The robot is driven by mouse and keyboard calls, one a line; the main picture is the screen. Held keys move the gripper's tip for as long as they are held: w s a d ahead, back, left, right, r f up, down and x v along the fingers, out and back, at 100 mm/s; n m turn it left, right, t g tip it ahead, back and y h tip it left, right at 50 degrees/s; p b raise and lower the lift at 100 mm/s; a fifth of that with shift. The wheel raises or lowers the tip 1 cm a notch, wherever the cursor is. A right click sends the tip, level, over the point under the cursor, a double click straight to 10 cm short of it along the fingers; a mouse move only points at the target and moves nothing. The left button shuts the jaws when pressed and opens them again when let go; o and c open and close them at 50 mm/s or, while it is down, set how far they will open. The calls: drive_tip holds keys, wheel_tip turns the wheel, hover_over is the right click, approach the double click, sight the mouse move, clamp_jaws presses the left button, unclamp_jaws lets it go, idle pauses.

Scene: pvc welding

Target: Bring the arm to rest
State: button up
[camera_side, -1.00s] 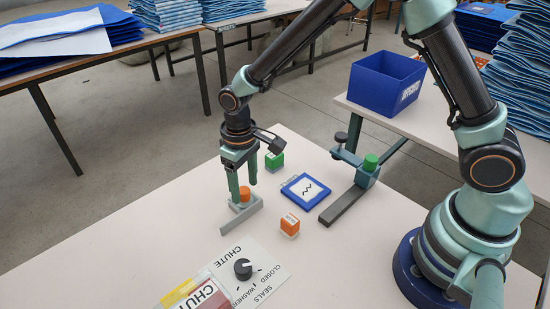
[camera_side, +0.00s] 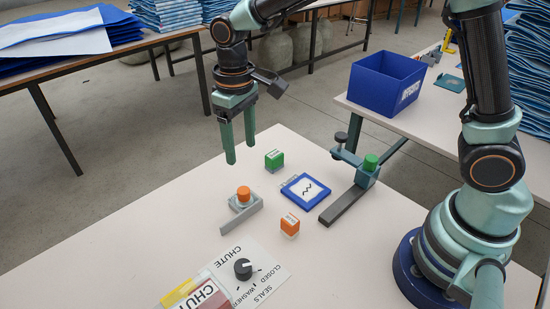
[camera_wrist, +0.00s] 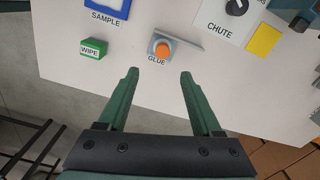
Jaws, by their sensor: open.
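My gripper (camera_side: 240,148) is raised above the white table (camera_side: 140,225), its two green fingers pointing down, apart and empty. In the wrist view my gripper (camera_wrist: 158,75) also shows nothing between its fingers. The orange-capped glue pot (camera_side: 243,193) stands against a grey bracket (camera_side: 243,217), below the fingers and clear of them. The wrist view shows the glue pot (camera_wrist: 162,51) beyond the fingertips, with the label GLUE in front of it.
A green wipe block (camera_side: 274,160), a blue-framed sample pad (camera_side: 306,188), an orange block (camera_side: 290,225) and a green-topped clamp fixture (camera_side: 362,178) stand on the table. A chute panel with a black knob (camera_side: 243,269) is at the front. A blue bin (camera_side: 385,82) stands behind.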

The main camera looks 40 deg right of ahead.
drive_tip(key=s+d+r+m+t, duration=0.1)
drive_tip(key=s+d+r+t, duration=0.1)
drive_tip(key=s+d+r, duration=0.2)
drive_tip(key=s+d+r+m+t, duration=0.2)
drive_tip(key=s+d+r, duration=0.3)
drive_tip(key=d, duration=0.6)
drive_tip(key=shift+s+r+t, duration=0.3)
drive_tip(key=shift+s+t, duration=0.5)
drive_tip(key=shift+s, duration=0.5)
